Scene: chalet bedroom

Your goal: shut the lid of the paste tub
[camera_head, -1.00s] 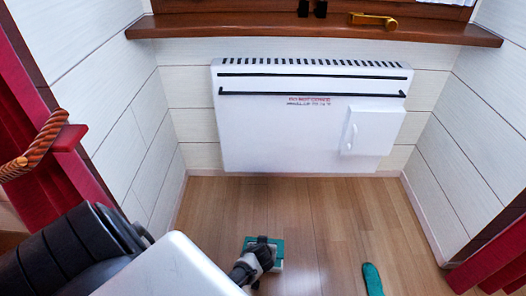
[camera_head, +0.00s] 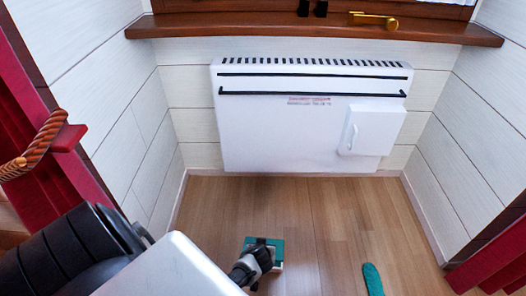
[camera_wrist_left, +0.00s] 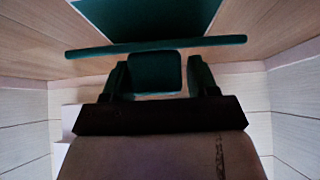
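In the head view a small teal object (camera_head: 277,246), which may be the paste tub, is low in the middle, partly covered by my left gripper (camera_head: 263,245). In the left wrist view a dark teal panel (camera_wrist_left: 150,15) fills the top, with a teal strip like a rim (camera_wrist_left: 155,46) below it. A teal block (camera_wrist_left: 154,72) lies between the two fingers of the left gripper (camera_wrist_left: 157,76). The fingers are apart, with a narrow gap beside the block on the right. I cannot tell lid from tub. My right gripper is out of view.
A long teal piece (camera_head: 372,279) shows at the bottom, right of the gripper. A white heater (camera_head: 300,130) hangs on the far wall under a wooden sill (camera_head: 315,30). Red curtains (camera_head: 55,180) flank both sides. The wooden floor (camera_head: 320,215) between is clear.

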